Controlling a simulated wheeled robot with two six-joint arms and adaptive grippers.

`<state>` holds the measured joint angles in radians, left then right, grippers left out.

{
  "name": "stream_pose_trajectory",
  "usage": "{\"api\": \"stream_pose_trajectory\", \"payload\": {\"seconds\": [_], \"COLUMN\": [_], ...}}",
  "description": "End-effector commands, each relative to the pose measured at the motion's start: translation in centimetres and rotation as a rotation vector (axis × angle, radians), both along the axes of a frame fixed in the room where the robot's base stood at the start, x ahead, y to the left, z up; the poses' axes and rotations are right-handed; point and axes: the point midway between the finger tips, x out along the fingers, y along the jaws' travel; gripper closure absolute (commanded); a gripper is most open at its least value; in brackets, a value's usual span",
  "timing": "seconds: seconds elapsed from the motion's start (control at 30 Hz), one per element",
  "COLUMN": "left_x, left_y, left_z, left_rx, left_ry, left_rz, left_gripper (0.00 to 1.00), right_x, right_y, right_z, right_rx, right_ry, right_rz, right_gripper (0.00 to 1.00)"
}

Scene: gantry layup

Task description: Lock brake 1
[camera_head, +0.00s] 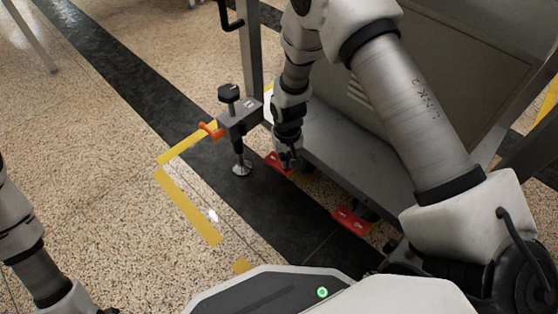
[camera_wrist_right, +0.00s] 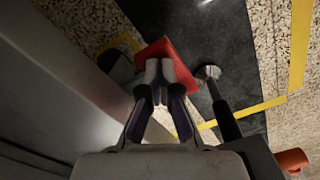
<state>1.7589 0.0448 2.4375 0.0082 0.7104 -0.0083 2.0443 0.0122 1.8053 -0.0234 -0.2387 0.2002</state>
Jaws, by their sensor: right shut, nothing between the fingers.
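Two red brake pedals show at the foot of the grey cart: one (camera_head: 272,158) beside my right gripper, and one (camera_head: 351,221) with white lettering, closer to me. I cannot read a number on either. My right gripper (camera_head: 287,163) points down at the first pedal and partly covers it. In the right wrist view, the shut, empty fingertips (camera_wrist_right: 159,66) lie over that red pedal (camera_wrist_right: 180,62); I cannot tell whether they touch it. My left arm shows at the lower left, with its gripper out of the picture.
A grey block (camera_head: 239,117) with a black knob, an orange lever (camera_head: 211,130) and a round metal foot (camera_head: 241,168) is fixed to the cart, left of my right gripper. The cart's panel (camera_head: 430,80) stands behind my right arm.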

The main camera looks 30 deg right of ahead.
Motion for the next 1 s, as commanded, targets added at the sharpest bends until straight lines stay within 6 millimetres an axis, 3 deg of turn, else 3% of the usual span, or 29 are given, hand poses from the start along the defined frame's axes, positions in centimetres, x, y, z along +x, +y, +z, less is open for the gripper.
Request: {"api": "stream_pose_trajectory", "payload": {"seconds": [0.77, 0.9, 1.0], "left_x": [0.0, 0.3, 0.1], "left_y": [0.0, 0.0, 0.0], "left_z": [-0.4, -0.4, 0.9], "left_rx": [0.0, 0.001, 0.0], "left_ry": [0.0, -0.007, -0.002], "left_rz": [0.0, -0.004, -0.001], "left_gripper": [0.6, 0.6, 0.6], "right_x": [0.0, 0.0, 0.0], "right_y": [0.0, 0.0, 0.0], "right_z": [-1.2, -1.2, 0.0], "right_rx": [0.0, 0.0, 0.0], "right_ry": [-0.001, 0.0, 0.0], "right_rz": [0.0, 0.0, 0.0], "right_gripper": [1.0, 1.0, 1.0]}}
